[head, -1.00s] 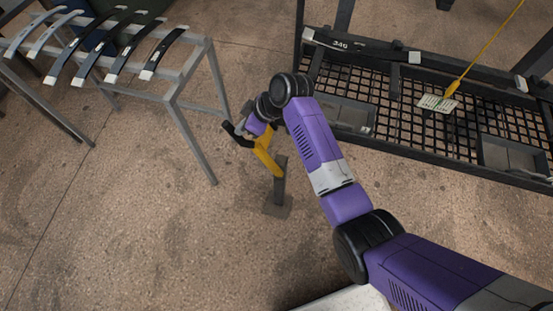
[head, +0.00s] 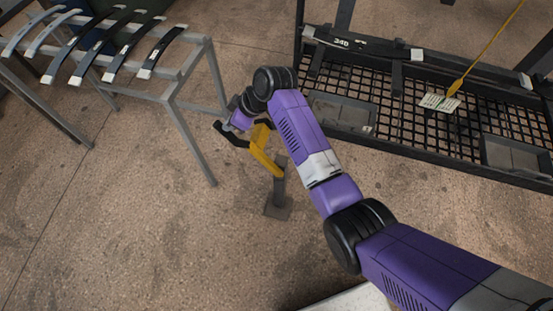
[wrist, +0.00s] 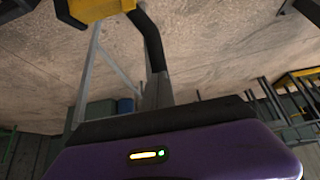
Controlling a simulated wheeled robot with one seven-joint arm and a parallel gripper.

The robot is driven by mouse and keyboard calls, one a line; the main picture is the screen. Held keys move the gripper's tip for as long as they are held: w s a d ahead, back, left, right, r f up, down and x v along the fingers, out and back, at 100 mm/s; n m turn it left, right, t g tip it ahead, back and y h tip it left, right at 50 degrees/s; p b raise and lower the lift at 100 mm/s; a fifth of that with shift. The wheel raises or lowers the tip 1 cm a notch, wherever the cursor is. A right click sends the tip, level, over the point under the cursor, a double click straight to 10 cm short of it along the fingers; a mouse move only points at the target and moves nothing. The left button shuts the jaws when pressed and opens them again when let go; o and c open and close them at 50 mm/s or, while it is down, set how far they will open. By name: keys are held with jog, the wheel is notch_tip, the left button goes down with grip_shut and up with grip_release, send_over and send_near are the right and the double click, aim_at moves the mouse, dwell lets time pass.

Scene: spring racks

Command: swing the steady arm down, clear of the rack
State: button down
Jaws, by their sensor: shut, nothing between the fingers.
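The steady arm (head: 263,152) is a yellow arm on a short dark post with a square foot (head: 278,207), standing on the floor between the two racks. It is tilted up to the left and ends in a black fork (head: 236,138). My gripper (head: 231,126) is shut and empty, right at the fork; whether it touches is hidden by my own wrist.
A grey metal rack (head: 188,88) with several curved leaf springs stands at the left. A dark mesh rack (head: 415,108) with grey trays and a tag (head: 440,103) on a yellow cord stands at the right. Bare concrete floor lies in front of the post.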

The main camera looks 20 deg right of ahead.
jog(key=shift+w+a+r+b, duration=0.1)
jog(key=shift+w+a+b, duration=0.7)
jog(key=shift+a, duration=0.35)
jog(key=shift+w+a+b, duration=0.6)
jog(key=shift+w+a, duration=0.25)
jog(key=shift+a, duration=0.25)
jog(key=shift+s+d+p, duration=0.65)
jog(key=shift+d+p, duration=0.05)
jog(key=shift+d, duration=0.15)
jog(key=shift+s+d+p, duration=0.6)
jog(key=shift+d+p, duration=0.1)
jog(key=shift+d, duration=0.15)
